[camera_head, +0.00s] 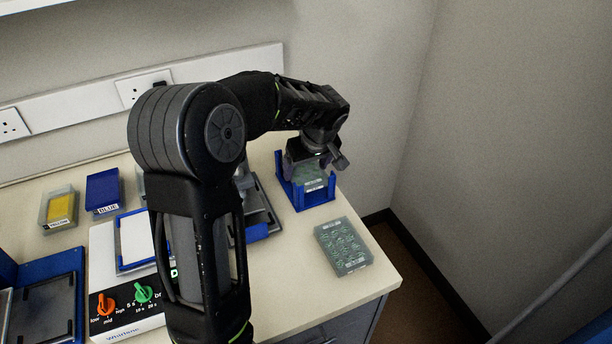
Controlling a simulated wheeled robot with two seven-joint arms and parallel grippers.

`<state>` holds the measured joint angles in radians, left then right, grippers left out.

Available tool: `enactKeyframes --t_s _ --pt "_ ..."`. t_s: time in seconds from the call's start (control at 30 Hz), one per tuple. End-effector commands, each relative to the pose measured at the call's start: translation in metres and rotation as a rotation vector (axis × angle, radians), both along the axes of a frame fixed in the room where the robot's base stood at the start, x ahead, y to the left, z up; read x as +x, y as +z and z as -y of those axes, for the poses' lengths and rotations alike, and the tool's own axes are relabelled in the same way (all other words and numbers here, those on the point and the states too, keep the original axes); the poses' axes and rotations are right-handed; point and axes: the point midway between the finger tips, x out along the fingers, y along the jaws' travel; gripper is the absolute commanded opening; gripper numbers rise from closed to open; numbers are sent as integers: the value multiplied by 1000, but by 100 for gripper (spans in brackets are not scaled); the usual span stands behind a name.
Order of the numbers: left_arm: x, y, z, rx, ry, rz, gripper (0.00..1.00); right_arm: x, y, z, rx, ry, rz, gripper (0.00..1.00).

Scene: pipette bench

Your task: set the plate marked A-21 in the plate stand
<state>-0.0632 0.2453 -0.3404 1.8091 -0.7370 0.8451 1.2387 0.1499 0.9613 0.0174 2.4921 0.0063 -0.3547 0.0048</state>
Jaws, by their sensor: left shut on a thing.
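A blue plate stand (302,204) stands on the right part of the bench. A clear greenish plate (313,183) is between its uprights. My left gripper (318,163) is directly over the stand and is shut on this plate. The jaws hide part of the plate, and its marking is too small to read. I cannot tell whether the plate rests on the stand's base. A second clear plate (343,246) with a pale label lies flat near the bench's right front corner; its marking cannot be read either. My right gripper is not in view.
A Whirlane device (130,322) with orange and green knobs stands at the front left. A yellow box (60,208) and a blue box (103,192) stand behind it. The wall is close behind.

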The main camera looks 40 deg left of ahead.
Motion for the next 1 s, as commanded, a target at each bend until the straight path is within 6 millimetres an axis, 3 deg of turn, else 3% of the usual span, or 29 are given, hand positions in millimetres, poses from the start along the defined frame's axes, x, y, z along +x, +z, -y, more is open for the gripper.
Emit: enactKeyframes --t_s 0.23,0.7,0.73,1.0 --pt "-1 -31 0 0 -1 -4 31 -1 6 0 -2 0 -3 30" --pt "0 -39 0 0 0 -1 31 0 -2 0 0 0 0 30" --pt "-1 -37 0 0 0 -1 79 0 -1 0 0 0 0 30" --pt "-1 -37 0 0 0 -2 99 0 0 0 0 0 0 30"
